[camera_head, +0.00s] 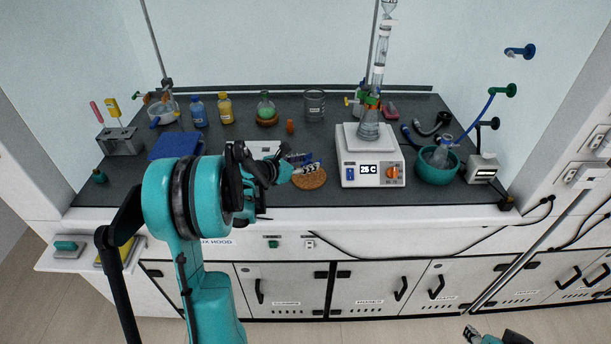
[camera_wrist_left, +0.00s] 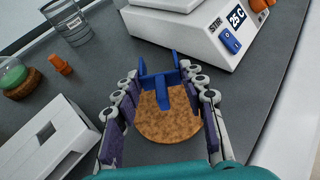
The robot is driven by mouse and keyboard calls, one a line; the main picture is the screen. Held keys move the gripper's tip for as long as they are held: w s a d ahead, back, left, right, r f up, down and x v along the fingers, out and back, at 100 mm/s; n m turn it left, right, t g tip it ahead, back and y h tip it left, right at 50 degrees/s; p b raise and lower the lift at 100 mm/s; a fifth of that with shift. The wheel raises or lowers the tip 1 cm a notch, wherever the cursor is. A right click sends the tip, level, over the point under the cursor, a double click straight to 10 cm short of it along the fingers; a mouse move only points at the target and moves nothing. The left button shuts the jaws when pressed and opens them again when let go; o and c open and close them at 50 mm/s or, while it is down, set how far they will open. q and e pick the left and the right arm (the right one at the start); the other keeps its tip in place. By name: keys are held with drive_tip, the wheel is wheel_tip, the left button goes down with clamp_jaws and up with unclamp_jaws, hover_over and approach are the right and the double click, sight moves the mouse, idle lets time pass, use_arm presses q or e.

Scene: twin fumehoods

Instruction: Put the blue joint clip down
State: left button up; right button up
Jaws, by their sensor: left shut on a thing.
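The blue joint clip (camera_wrist_left: 162,80) sits between the fingertips of my left gripper (camera_wrist_left: 166,90) in the left wrist view. The fingers are shut on it, and its forked prongs point away from the gripper. A round cork mat (camera_wrist_left: 168,124) lies on the dark worktop below and behind the clip in that view. In the head view my left gripper (camera_head: 303,164) reaches over the bench beside the cork mat (camera_head: 311,181), with the clip mostly hidden by the fingers. Part of my right gripper (camera_head: 472,335) shows at the bottom right, far from the bench.
A hotplate (camera_head: 361,176) with a flask and tall glassware stands just right of the cork mat. A white box (camera_wrist_left: 58,140), a small orange item (camera_wrist_left: 61,65) and a beaker (camera_wrist_left: 68,22) are nearby. A teal bowl (camera_head: 437,174) stands further right.

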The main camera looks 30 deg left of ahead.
sight(305, 178)
use_arm(q)
wheel_tip(305, 178, down, 4)
drive_tip(key=shift+f+b, duration=0.1)
drive_tip(key=shift+b, duration=0.85)
drive_tip(key=o, duration=1)
